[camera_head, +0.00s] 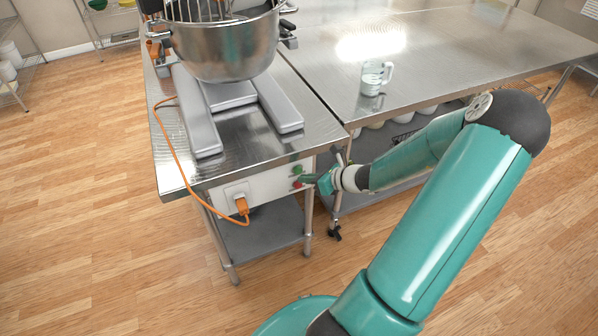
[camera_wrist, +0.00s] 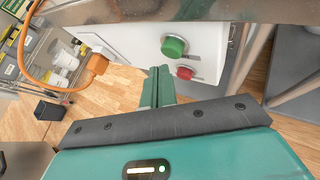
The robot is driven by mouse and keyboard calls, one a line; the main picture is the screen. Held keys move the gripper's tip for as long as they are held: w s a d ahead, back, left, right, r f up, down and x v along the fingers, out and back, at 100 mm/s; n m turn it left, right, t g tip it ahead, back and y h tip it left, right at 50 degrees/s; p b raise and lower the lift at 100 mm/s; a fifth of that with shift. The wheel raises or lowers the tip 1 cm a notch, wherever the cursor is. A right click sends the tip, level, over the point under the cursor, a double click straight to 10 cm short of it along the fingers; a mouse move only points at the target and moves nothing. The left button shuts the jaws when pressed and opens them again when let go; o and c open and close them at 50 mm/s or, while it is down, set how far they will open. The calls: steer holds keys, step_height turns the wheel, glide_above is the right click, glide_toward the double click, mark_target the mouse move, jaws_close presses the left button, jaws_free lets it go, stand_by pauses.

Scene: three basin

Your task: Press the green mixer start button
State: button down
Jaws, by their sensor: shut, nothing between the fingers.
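The green mixer start button (camera_head: 297,169) is on the white control panel (camera_head: 262,187) under the front edge of the steel table. It also shows in the wrist view (camera_wrist: 173,47), where it is round and raised. A red button (camera_wrist: 185,73) is just below it. My gripper (camera_head: 308,179) is shut and empty, in front of the panel near the red button. In the wrist view its closed fingers (camera_wrist: 158,75) point at the panel, left of the red button and below the green one. I cannot tell whether the fingertips touch the panel.
A mixer with a steel bowl (camera_head: 225,45) stands on the steel table (camera_head: 180,172). An orange plug and cable (camera_wrist: 97,64) are on the left of the panel. A second table (camera_head: 440,50) with a measuring cup (camera_head: 372,78) stands at right. Table legs are close by.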

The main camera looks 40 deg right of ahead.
steer(key=shift+w+d, duration=0.1)
steer(key=shift+w, duration=0.3)
